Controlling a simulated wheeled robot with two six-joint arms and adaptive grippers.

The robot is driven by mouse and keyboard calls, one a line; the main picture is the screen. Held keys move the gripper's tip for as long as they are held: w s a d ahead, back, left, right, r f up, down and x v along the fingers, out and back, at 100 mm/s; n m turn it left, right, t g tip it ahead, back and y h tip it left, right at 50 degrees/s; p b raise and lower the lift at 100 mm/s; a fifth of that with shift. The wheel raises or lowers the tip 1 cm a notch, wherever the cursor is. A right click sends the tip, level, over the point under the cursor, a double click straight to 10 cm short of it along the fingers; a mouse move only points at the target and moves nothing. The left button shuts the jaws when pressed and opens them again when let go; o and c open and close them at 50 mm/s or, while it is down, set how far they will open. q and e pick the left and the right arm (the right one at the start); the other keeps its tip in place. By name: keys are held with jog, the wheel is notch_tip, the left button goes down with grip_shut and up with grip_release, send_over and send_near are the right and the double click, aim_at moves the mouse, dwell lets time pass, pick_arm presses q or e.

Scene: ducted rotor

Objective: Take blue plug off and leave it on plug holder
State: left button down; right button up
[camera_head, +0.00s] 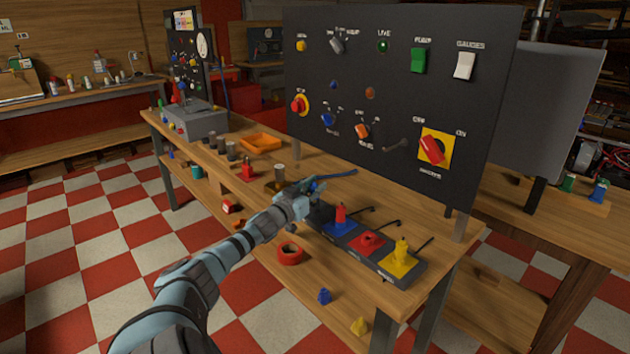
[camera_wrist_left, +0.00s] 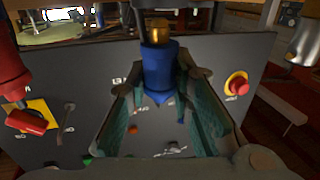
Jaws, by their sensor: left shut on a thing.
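My left gripper (camera_head: 304,198) is over the bench, in front of the black panel. It is shut on a blue plug (camera_wrist_left: 160,68), which shows between the fingers in the left wrist view with a brass-coloured end. In the head view, only a small blue part (camera_head: 317,187) shows at the fingertips. A dark strip (camera_head: 328,226) to the right of the gripper bears blue, red and yellow squares. I cannot tell which thing is the plug holder. My right gripper is out of view.
The black panel (camera_head: 400,80) with switches rises behind the gripper. An orange tray (camera_head: 260,142) and several dark cups stand to the left. A wooden block (camera_head: 578,198) with coloured pieces is at the far right.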

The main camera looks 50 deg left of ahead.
pick_arm(q)
jog(key=shift+f+b, duration=1)
jog(key=shift+f, duration=0.1)
jog(key=c, duration=1.3)
grip_release()
jog(key=shift+c, duration=0.2)
jog(key=shift+r, duration=0.1)
